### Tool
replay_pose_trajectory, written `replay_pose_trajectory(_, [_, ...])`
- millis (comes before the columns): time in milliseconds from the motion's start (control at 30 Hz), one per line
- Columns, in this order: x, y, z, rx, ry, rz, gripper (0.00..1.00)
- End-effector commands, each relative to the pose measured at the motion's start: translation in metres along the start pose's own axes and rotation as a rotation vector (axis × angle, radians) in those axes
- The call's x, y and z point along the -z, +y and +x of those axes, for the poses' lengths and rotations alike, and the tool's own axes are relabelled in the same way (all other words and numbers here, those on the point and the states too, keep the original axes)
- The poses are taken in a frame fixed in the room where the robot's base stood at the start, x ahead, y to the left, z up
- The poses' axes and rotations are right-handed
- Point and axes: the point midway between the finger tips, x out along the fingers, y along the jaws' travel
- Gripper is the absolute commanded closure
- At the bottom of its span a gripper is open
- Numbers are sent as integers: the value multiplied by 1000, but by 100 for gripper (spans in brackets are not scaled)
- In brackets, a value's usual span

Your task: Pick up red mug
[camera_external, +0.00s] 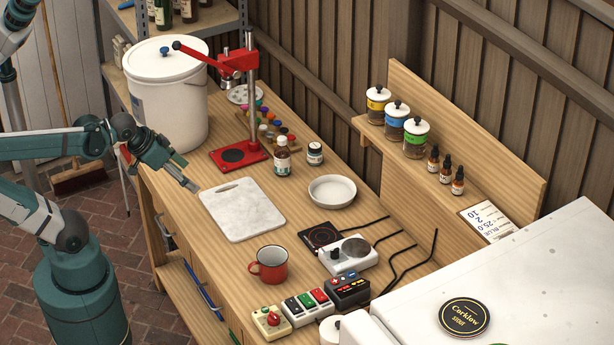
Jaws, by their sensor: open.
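The red mug (272,265) stands upright on the wooden workbench, near its front edge. My gripper (192,186) is open and empty, at the front edge of the bench beside the upper left of the white cutting board. It is well apart from the mug, up and to the left of it in the picture. Nothing hides the mug.
A white marbled cutting board (242,209) lies between my gripper and the mug. A white bucket (168,100) and red press (239,155) stand behind my gripper.

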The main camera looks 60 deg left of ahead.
Motion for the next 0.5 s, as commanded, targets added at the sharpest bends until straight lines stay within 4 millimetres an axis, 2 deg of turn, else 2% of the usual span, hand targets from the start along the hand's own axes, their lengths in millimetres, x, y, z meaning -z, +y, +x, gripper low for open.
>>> replay_pose_trajectory(267, [1,1,0,-1,-1,2,34])
replay_pose_trajectory(500, [13,14,1,-19,-12,25,34])
